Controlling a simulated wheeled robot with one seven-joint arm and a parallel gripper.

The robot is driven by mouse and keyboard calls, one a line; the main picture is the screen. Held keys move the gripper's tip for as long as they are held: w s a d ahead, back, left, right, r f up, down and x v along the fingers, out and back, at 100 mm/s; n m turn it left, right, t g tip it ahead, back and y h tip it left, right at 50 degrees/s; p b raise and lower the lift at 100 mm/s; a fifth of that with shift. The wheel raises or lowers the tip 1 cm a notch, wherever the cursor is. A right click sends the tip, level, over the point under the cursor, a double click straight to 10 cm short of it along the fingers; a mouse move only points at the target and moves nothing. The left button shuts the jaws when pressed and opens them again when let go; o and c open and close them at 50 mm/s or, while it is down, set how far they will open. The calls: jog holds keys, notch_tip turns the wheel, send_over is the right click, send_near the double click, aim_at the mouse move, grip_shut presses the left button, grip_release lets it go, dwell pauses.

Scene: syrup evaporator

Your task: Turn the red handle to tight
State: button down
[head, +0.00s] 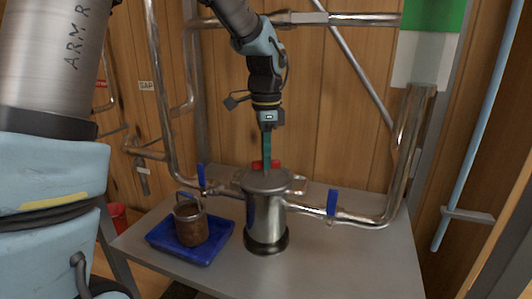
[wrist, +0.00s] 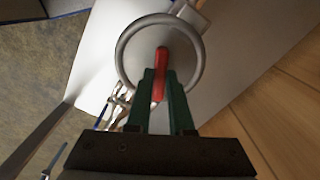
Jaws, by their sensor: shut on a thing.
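The red handle (head: 275,164) sits on top of the steel canister (head: 265,215) in the head view. It also shows in the wrist view (wrist: 162,62), pointing along the line of the fingers. My gripper (head: 266,160) comes down on it from above, its green fingers shut around the handle. In the wrist view my gripper (wrist: 160,85) has one finger on each side of the red bar. The canister's round lid rim (wrist: 122,50) surrounds the handle in that view. Part of the handle is hidden behind the fingers.
A brown mug-like pot (head: 190,227) stands in a blue tray (head: 160,241) left of the canister. Pipes with blue valve levers (head: 332,203) join the canister on both sides. The grey table (head: 335,262) is clear at front right. Wooden wall panels stand behind.

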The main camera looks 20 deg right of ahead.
jog(key=shift+m+p, duration=0.7)
jog(key=shift+m, duration=1.3)
jog(key=c, duration=0.8)
grip_release()
notch_tip(320, 180, up, 11)
jog(key=b, duration=0.2)
jog(key=shift+b, duration=0.35)
jog(key=shift+f, duration=0.1)
